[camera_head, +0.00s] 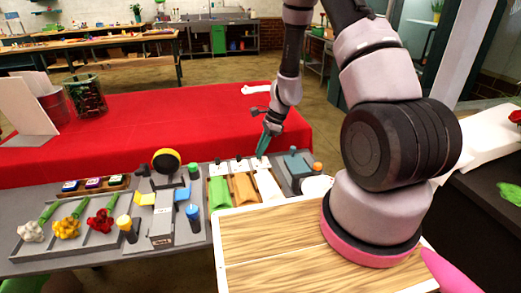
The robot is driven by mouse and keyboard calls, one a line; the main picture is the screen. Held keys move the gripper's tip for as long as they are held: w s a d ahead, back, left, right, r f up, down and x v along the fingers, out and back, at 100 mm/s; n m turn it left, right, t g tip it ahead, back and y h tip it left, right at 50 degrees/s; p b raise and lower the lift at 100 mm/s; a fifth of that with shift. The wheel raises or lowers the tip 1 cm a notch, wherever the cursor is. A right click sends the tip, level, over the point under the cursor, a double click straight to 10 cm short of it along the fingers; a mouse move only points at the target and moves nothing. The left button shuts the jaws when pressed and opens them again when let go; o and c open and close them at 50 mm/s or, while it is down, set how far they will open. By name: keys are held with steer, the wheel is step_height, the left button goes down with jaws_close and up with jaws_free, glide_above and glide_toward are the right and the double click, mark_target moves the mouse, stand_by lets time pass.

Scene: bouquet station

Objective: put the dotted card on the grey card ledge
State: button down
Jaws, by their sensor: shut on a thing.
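My gripper (264,146) points down over the back end of the white strip in a row of coloured strips. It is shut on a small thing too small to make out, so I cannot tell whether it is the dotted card. I cannot pick out dots on any card from here. Small white panels with dark marks stand behind the strips, one behind the green strip (219,192) and one behind the orange strip (243,188). I cannot tell which grey part is the card ledge; a grey block (298,165) with a dark knob stands right of the strips.
A wooden board (265,240) fills the front. A grey tray (40,248) with white, yellow and red flowers lies at left. A grey stand (161,228), a yellow-topped black round thing (166,161) and small bottles crowd the middle. The red cloth (150,125) behind is mostly clear.

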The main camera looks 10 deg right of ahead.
steer(key=shift+c, duration=1.8)
jaws_free()
steer(key=shift+r, duration=0.1)
steer(key=shift+r, duration=3.4)
